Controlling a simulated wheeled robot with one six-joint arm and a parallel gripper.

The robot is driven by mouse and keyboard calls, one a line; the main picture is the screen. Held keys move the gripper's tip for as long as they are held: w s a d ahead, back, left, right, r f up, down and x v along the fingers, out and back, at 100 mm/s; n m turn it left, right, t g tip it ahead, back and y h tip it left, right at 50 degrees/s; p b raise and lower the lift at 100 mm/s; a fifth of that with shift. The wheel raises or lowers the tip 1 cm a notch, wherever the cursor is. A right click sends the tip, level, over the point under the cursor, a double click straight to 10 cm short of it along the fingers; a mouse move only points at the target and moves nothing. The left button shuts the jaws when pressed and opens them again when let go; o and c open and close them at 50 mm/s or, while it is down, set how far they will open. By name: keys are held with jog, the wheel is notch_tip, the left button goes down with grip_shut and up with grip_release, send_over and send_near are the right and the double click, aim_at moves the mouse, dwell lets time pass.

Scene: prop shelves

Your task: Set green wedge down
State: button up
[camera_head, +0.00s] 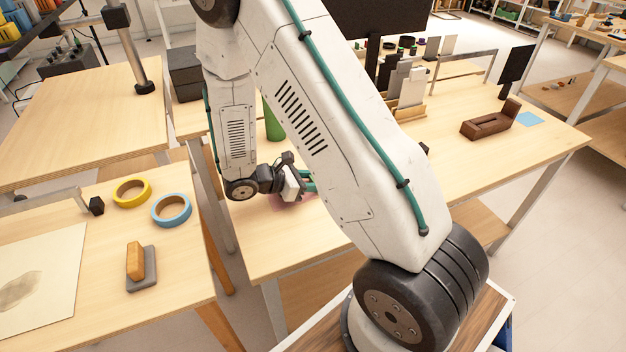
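My gripper (304,184) is low over the near left part of the middle table (255,250), at the end of my bent white arm. My forearm hides most of its fingers and whatever may be between them. Small teal-green parts show beside it, and I cannot tell whether they belong to the gripper or to a held thing. No green wedge can be made out for sure. A tall green object (273,122) stands farther back on this table, partly hidden by my arm. A pink patch (280,203) lies on the tabletop under the gripper.
The left table holds a yellow tape ring (132,193), a blue tape ring (171,209), and an orange-and-grey block (141,268). A brown wooden holder (489,124) and blue square (529,119) lie at the right. Upright panels (408,88) stand at the back. The table's front left is clear.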

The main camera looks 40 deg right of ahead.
jog(key=shift+f, duration=0.1)
jog(key=o, duration=1)
